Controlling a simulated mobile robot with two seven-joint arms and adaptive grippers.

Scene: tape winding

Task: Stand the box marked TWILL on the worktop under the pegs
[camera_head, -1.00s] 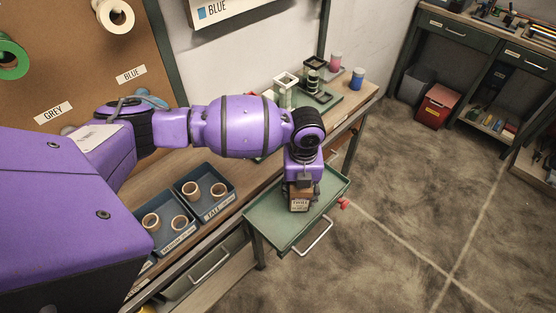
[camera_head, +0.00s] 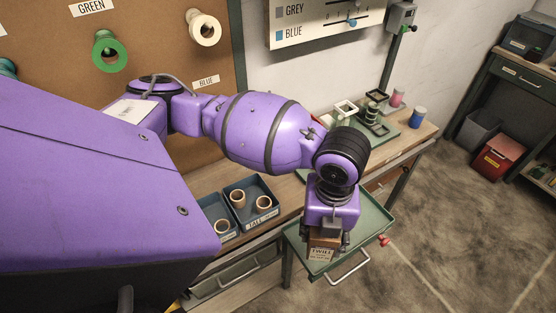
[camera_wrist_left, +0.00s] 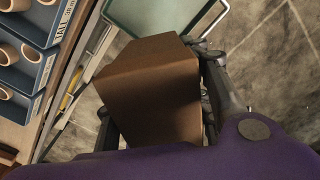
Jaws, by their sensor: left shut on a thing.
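The brown box marked TWILL (camera_head: 321,254) is held in my left gripper (camera_head: 327,238), its pale label facing the head camera. The plain brown box (camera_wrist_left: 150,88) also fills the middle of the left wrist view, between the dark fingers (camera_wrist_left: 165,105). In the head view it overlaps the front left part of the green trolley tray (camera_head: 374,222); I cannot tell whether it touches it. The pegs are on the brown board above the worktop (camera_head: 285,190), carrying a green roll (camera_head: 104,50) and a white roll (camera_head: 204,28). My right gripper is not in view.
My left arm covers much of the worktop.

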